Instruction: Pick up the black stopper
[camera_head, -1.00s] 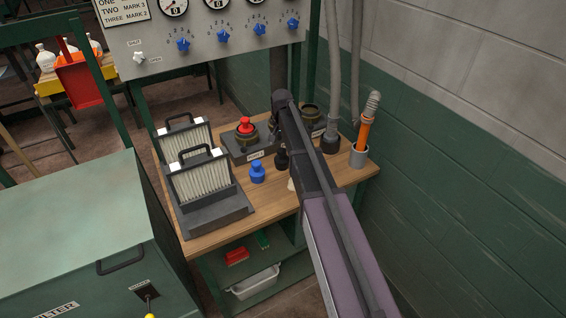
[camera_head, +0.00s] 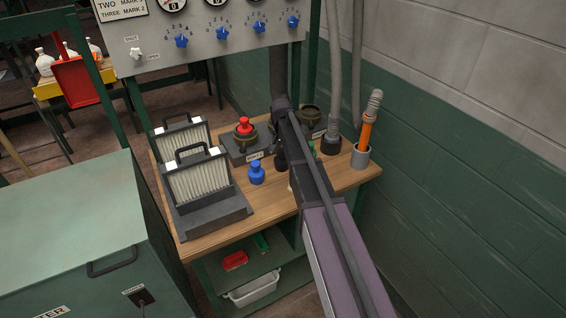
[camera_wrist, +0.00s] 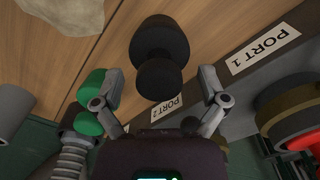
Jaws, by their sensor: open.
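The black stopper (camera_wrist: 158,62) stands on the wooden bench top in the wrist view, between and just beyond my fingertips. In the head view only part of the black stopper (camera_head: 280,161) shows, at the left edge of my arm. My gripper (camera_wrist: 160,82) is open, with one finger on each side of the stopper. I see no clear contact between the fingers and the stopper. In the head view the gripper is hidden by my own arm.
A green stopper (camera_wrist: 90,104) is close by my left finger. A red stopper (camera_head: 244,126) sits in port 1. A blue stopper (camera_head: 257,173) and filter panels (camera_head: 199,181) stand left. A grey cup with an orange-handled tool (camera_head: 361,158) stands right, near the wall.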

